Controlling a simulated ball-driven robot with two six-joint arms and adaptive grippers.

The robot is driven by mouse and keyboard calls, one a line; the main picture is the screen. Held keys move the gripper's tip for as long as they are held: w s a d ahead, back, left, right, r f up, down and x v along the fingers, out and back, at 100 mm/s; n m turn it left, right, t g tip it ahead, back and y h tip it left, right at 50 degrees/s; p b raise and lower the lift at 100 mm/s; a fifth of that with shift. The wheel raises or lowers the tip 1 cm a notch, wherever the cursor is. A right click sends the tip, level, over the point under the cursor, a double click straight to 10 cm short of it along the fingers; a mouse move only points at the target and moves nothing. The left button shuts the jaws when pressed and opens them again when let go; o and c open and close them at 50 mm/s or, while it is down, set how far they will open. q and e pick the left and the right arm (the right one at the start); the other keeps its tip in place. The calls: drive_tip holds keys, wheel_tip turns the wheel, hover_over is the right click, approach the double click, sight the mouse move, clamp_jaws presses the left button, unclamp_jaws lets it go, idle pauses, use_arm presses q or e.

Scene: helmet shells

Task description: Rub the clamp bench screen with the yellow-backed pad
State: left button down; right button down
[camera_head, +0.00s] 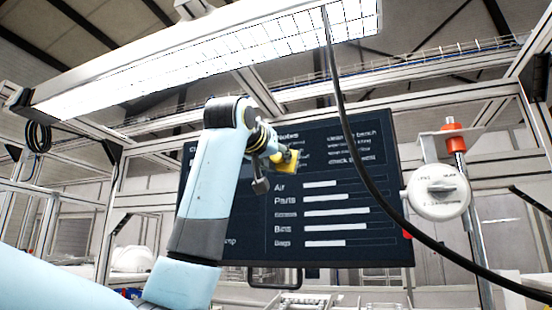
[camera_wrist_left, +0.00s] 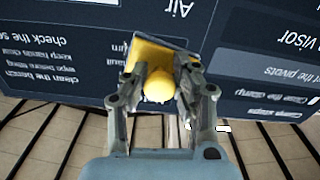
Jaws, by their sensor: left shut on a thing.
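The clamp bench screen (camera_head: 340,215) is a dark upright panel with white text and bars, in the middle of the head view. It also fills the upper part of the left wrist view (camera_wrist_left: 60,45), where its text is upside down. My left gripper (camera_head: 272,160) is in front of the screen's upper middle. In the left wrist view its fingers (camera_wrist_left: 160,90) are shut on the yellow-backed pad (camera_wrist_left: 158,84) by its round yellow knob. The pad (camera_head: 288,161) is at or close to the screen face; I cannot tell whether it touches. My right gripper is not in view.
A black cable (camera_head: 345,120) hangs from the lamp (camera_head: 220,60) and crosses in front of the screen's right side. A white round dial (camera_head: 438,192) on a post with a red cap (camera_head: 453,140) stands at the right. Frame beams surround the screen.

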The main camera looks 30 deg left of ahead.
use_arm(q)
drive_tip(key=shift+w+d, duration=0.2)
drive_tip(key=shift+d, duration=0.8)
drive_tip(key=shift+w+d, duration=0.2)
drive_tip(key=shift+d, duration=0.8)
drive_tip(key=shift+s+a, duration=0.2)
drive_tip(key=shift+a, duration=0.85)
drive_tip(key=shift+s+a, duration=0.2)
drive_tip(key=shift+a, duration=0.8)
drive_tip(key=shift+s+d+b, duration=0.15)
drive_tip(key=shift+s+b, duration=0.2)
drive_tip(key=shift+s, duration=0.15)
drive_tip(key=v, duration=0.4)
drive_tip(key=shift+r, duration=0.1)
drive_tip(key=shift+s+d, duration=0.1)
drive_tip(key=shift+s, duration=0.25)
drive_tip(key=shift+s, duration=0.1)
